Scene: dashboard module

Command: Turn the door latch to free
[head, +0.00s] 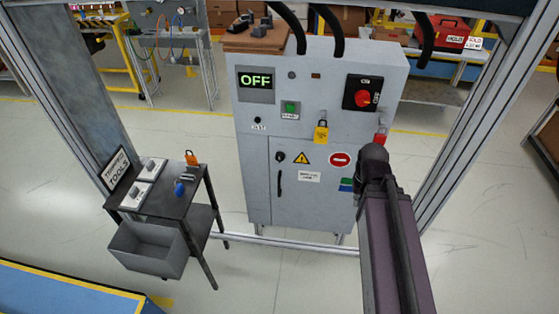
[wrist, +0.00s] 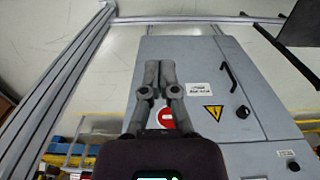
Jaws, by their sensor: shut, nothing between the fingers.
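The grey cabinet door (head: 312,210) is closed at the lower part of the cabinet. The door latch (head: 280,156) is a small black round knob at the door's upper left, above a black vertical handle (head: 280,183). In the wrist view, which shows the cabinet upside down, the latch (wrist: 242,111) is right of my gripper, near the handle (wrist: 228,77). How the latch is turned is too small to tell. My gripper (wrist: 160,66) is shut and empty, in front of the door by the red no-entry sign (wrist: 166,118), apart from the latch. My arm hides the gripper in the head view.
A display (head: 256,82) reads OFF above the door. A red rotary switch (head: 362,98), a yellow padlock (head: 321,131) and a red padlock (head: 380,137) are on the cabinet. A tool cart (head: 160,203) stands left. Frame posts flank the cabinet. The floor before it is clear.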

